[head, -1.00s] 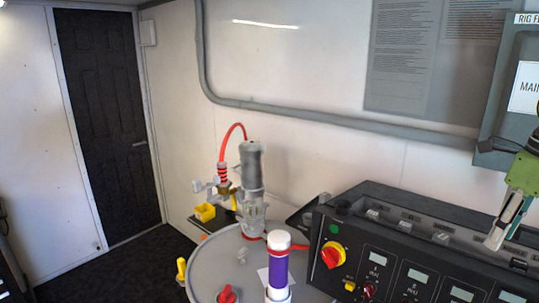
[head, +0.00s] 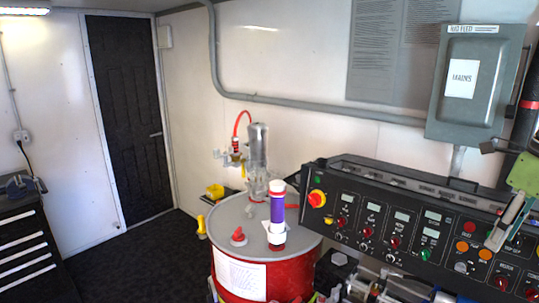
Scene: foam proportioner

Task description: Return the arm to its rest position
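My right gripper (head: 507,226) shows at the right edge of the head view, with a green body and pale fingers pointing down and left. It appears in front of the right part of the black control panel (head: 405,222). I see the fingers nearly edge-on, so any gap between them is unclear. I see no object held in it. Most of the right arm is outside the picture. My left gripper is not in view.
A red drum (head: 240,278) stands in the middle, with a purple-and-white cylinder (head: 277,212) and a grey pump (head: 258,158) on its lid. A grey mains box (head: 475,82) hangs on the wall. A dark drawer cabinet (head: 28,250) stands left. Dark floor (head: 140,262) lies open between.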

